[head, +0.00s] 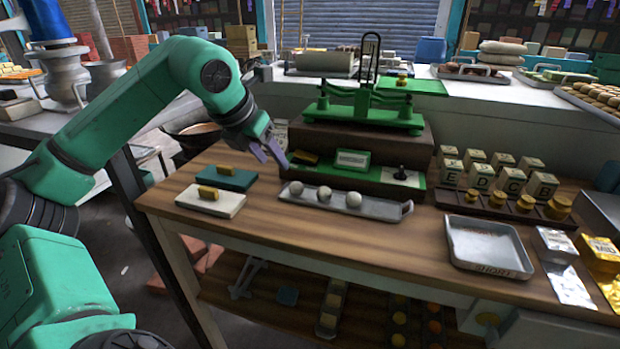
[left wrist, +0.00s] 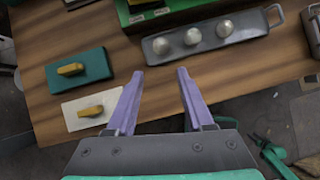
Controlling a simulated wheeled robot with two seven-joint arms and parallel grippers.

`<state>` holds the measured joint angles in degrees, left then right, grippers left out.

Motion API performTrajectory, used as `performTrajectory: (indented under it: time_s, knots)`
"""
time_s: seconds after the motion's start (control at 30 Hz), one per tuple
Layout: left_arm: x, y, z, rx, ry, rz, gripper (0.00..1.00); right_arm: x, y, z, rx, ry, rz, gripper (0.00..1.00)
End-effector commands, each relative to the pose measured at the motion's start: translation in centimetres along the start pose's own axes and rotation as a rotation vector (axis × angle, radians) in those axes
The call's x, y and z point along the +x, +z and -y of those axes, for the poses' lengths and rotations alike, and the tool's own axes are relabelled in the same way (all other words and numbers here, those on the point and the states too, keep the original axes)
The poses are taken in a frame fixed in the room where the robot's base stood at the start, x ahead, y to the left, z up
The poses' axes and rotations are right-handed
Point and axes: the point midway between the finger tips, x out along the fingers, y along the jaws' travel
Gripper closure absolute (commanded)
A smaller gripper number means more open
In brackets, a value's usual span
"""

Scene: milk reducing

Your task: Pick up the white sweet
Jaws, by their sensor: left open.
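Three round white sweets sit in a row on a narrow grey metal tray (head: 382,208) at the table's back middle: a left one (head: 296,188), a middle one (head: 324,195) and a right one (head: 353,199). In the left wrist view the sweets (left wrist: 193,36) lie ahead of the fingertips. My left gripper (head: 273,159) is open and empty, pointing down above the table, just left of and above the left sweet. Its two purple fingers (left wrist: 160,73) are spread apart in the left wrist view, with bare wood between them.
A green balance scale (head: 365,120) stands on a dark box behind the tray. A teal board (head: 232,180) and a white board (head: 215,203) with yellow blocks lie at left. Lettered blocks (head: 512,182), brass weights (head: 526,204) and an empty metal tray (head: 488,246) are at right.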

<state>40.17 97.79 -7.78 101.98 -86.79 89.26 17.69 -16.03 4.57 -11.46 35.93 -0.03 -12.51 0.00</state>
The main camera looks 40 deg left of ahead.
Motion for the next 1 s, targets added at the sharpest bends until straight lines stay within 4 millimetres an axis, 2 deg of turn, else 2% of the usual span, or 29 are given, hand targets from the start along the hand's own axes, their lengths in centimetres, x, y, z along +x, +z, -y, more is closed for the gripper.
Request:
performTrajectory:
  time_s: [0.13, 0.3, 0.37, 0.47, 0.57, 0.63, 0.7, 0.8, 0.97, 1.0]
  knots:
    - [2.6, -0.1, 0.1, 0.001, -0.004, -0.005, 0.48, 0.2, 0.4, 0.1, 0.000, -0.001, 0.005, 0.50]
    - [7.0, 0.0, 0.1, 0.000, -0.004, -0.004, 0.48, -0.3, 2.9, 0.5, 0.001, -0.007, 0.047, 0.50]
    - [8.1, 0.1, 0.1, 0.000, -0.004, -0.002, 0.48, -0.5, 3.2, 0.5, 0.001, -0.007, 0.052, 0.50]
    - [9.2, 0.2, 0.1, 0.000, -0.004, -0.001, 0.48, -0.8, 2.9, 0.5, 0.001, -0.007, 0.048, 0.50]
    - [10.5, 0.8, 0.3, 0.000, -0.007, -0.003, 0.48, -1.9, 1.9, 0.3, 0.001, -0.005, 0.034, 0.50]
    - [11.8, 1.2, 0.5, -0.001, -0.008, -0.002, 0.48, -2.7, 1.3, 0.2, 0.001, -0.004, 0.025, 0.50]
    - [13.4, 1.0, 0.3, -0.001, -0.004, -0.002, 0.48, -2.6, 1.2, 0.2, 0.001, -0.004, 0.022, 0.50]
    - [14.4, 0.9, 0.3, 0.001, -0.002, -0.001, 0.48, -2.6, 1.2, 0.2, 0.001, -0.004, 0.023, 0.50]
    - [14.5, 0.9, 0.3, 0.001, -0.001, 0.000, 0.48, -2.5, 1.3, 0.2, 0.001, -0.004, 0.023, 0.50]
    - [14.4, 0.9, 0.3, 0.001, -0.001, 0.000, 0.55, -2.5, 1.3, 0.2, 0.001, -0.004, 0.024, 0.50]
